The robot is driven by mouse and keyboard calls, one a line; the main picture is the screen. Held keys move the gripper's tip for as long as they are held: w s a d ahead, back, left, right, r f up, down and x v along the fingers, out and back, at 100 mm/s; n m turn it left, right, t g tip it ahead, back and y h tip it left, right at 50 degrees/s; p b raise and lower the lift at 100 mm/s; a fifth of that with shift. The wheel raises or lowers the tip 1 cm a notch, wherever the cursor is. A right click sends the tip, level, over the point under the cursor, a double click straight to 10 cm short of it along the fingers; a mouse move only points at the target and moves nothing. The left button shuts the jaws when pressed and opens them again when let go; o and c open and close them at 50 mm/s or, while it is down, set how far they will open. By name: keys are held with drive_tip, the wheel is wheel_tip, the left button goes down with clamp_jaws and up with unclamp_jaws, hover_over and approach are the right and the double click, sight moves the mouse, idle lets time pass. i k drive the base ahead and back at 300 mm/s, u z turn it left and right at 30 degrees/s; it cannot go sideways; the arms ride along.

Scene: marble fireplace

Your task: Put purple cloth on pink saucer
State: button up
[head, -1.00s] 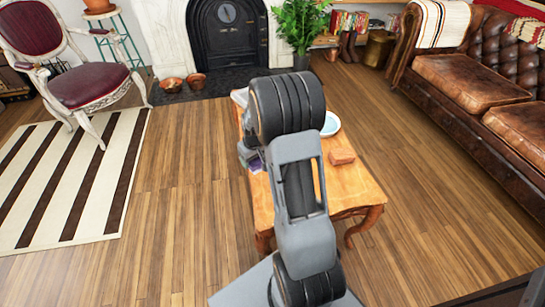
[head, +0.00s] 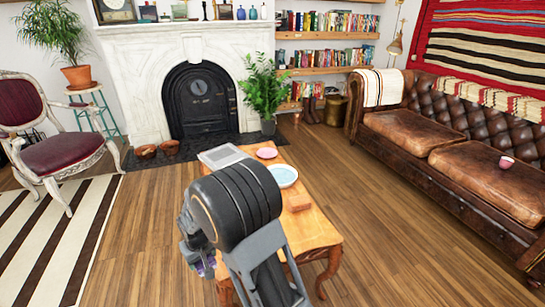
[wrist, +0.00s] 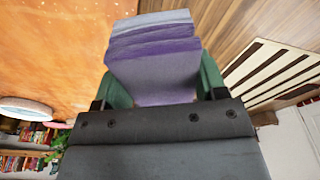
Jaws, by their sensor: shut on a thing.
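The purple cloth (wrist: 152,62), a folded stack of layers, sits between the two green fingers of my gripper (wrist: 162,82) in the wrist view. My gripper is shut on it. The pink saucer (head: 267,153) lies flat at the far end of the table, apart from the cloth. Its pink edge (wrist: 60,125) shows at the left in the wrist view.
A leather sofa (head: 455,150) is at right. Floor between is clear.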

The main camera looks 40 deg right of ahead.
sight(267, 152)
drive_tip(key=z, duration=3.25)
drive_tip(key=i, duration=2.9)
drive_tip(key=u, duration=2.2)
drive_tip(key=i, duration=3.25)
